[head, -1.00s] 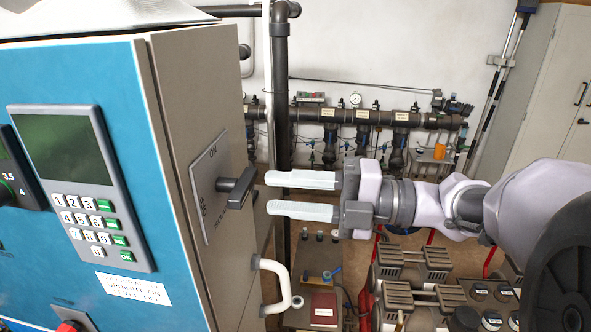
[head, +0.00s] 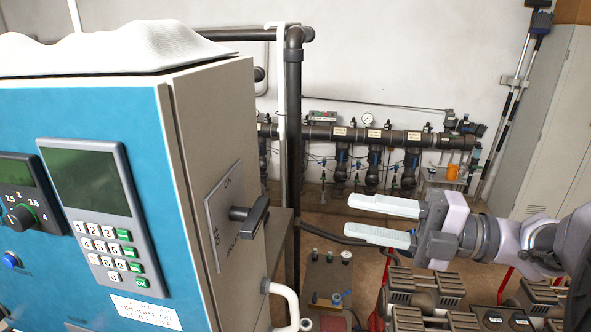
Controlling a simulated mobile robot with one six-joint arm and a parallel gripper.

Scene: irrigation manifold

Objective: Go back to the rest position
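My gripper (head: 367,221) is at the right of the head view, with its two pale fingers pointing left. The fingers are apart with nothing between them. To their left is a blue and grey control cabinet (head: 215,120). On its side face is a black rotary handle (head: 252,216) on a grey plate marked ON at the top. The fingertips are clear of the handle, with a gap between them. The rest position itself is not marked in view.
A dark vertical pipe (head: 293,130) stands behind the cabinet. The pipe manifold (head: 375,135) runs along the back wall. Grey ribbed units (head: 420,292) lie below my arm.

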